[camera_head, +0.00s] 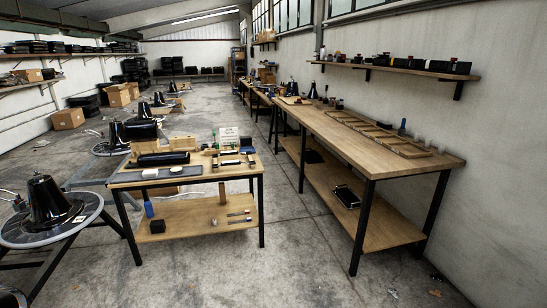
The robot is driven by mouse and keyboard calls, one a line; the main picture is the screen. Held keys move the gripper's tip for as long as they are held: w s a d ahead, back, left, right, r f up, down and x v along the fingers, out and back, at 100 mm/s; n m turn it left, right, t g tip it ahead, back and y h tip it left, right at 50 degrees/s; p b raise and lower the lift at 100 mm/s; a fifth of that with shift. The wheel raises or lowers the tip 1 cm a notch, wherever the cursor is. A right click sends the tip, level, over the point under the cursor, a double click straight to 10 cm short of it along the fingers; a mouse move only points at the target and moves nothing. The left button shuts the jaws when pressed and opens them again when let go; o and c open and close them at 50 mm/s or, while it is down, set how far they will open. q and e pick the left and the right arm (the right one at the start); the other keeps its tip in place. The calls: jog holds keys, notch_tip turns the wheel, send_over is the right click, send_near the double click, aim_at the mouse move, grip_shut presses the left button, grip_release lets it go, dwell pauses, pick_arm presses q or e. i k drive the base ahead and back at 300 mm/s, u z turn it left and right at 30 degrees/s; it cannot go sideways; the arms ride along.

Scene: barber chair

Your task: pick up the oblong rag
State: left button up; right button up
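I cannot pick out the oblong rag with certainty; the objects are small at this distance. On the small wooden table (241,172) left of centre lies a long, flat grey strip (190,171) near the front edge. A black cylinder-like object (163,158) lies behind it. A small white item (150,173) is at the left end of the strip. Neither of my grippers shows in the head view, so I cannot tell what they hold.
A long workbench (350,139) with a lower shelf runs along the right wall. A wall shelf (400,69) is above it. A black cone on a round disc (48,205) stands at the left. The concrete floor (290,265) is clear in front of the small table.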

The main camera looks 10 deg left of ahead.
aim_at(152, 173)
jog(key=u, duration=0.25)
jog(key=i, duration=2.4)
jog(key=u, duration=0.8)
jog(key=i, duration=2.05)
jog(key=u, duration=0.25)
